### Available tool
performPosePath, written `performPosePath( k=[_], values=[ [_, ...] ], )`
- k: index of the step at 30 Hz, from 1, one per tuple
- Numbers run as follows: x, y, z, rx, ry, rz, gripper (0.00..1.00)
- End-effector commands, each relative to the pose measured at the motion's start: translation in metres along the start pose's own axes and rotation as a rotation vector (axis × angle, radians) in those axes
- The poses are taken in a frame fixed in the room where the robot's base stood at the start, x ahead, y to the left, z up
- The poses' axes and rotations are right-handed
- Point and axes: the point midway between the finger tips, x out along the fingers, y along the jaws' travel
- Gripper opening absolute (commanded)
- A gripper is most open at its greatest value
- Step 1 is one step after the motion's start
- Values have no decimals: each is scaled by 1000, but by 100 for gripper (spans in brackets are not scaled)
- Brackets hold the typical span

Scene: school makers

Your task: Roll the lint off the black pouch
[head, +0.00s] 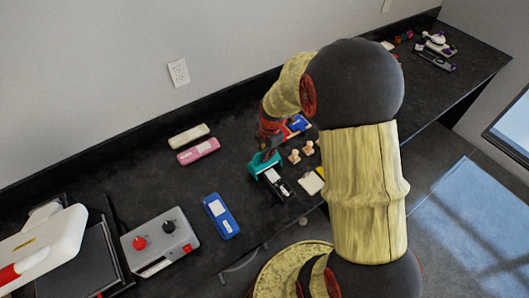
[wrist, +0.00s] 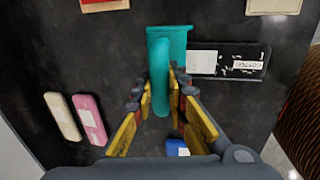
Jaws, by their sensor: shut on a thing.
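My gripper (wrist: 160,98) is shut on the handle of a teal lint roller (wrist: 168,42). In the head view the teal roller (head: 264,162) shows below my gripper (head: 267,146), over the black counter. The black pouch (wrist: 228,62) lies flat just right of the roller head in the wrist view. It carries a white label and a smaller white patch with dark marks; I cannot tell whether any of the white is lint. In the head view the pouch (head: 279,188) is just in front of the roller. Whether roller and pouch touch is unclear.
A cream case (head: 188,136), a pink case (head: 198,151) and a blue case (head: 221,215) lie left of the roller. A grey box (head: 160,243) with knobs stands further left. Wooden stamps (head: 301,152) and a pale pad (head: 311,183) lie right of the pouch, near my arm.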

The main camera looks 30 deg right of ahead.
Motion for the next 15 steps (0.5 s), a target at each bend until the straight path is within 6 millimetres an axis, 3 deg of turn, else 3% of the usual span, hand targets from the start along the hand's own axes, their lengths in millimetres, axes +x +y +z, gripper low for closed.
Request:
performPosePath(
  k=[15],
  values=[
    [-3,-17,0,1,0,0,0]
  ],
)
